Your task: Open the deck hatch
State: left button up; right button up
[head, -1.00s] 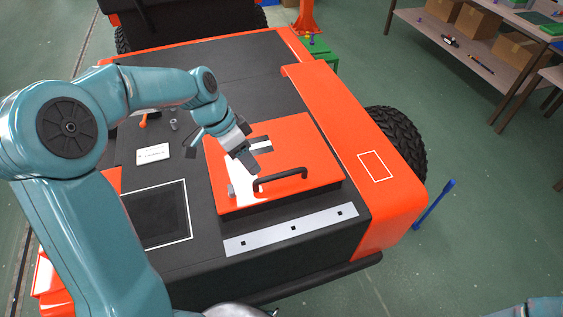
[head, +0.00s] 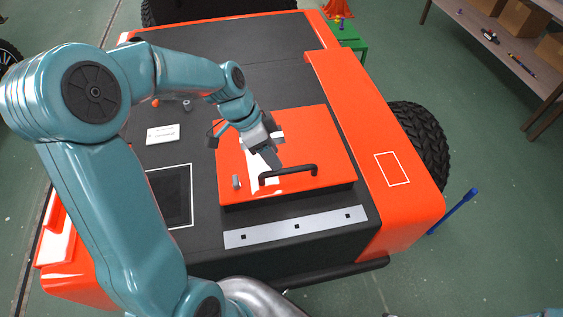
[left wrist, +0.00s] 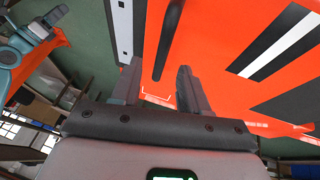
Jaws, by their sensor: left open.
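The deck hatch (head: 330,140) is an orange panel on the dark cart deck, lying flat and closed. Its black bar handle (head: 300,171) is near the front edge. My left gripper (head: 274,160) is above the handle's left part, pointing down. In the left wrist view, the fingers of my left gripper (left wrist: 160,75) are apart, and the handle (left wrist: 170,35) shows in the gap between them. I cannot tell whether they touch it or how deep it sits. The orange hatch surface (left wrist: 215,45) fills the right of that view. My right gripper does not show.
A pale strip (head: 297,227) runs along the deck in front of the hatch. A white label (head: 162,134) and a white-framed dark square (head: 176,196) lie left of it. The orange side panel (head: 390,160) and a black wheel (head: 418,140) are at the right.

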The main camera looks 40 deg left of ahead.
aim_at(283, 170)
pick_arm(q)
jog(key=x, duration=0.4)
jog(key=shift+w+a+f, duration=0.15)
jog(key=shift+w+f, duration=0.05)
jog(key=shift+f, duration=0.1)
jog(key=shift+d+f, duration=0.25)
jog(key=shift+f, duration=0.05)
jog(key=shift+w+a+f, duration=0.1)
jog(key=shift+c, duration=0.2)
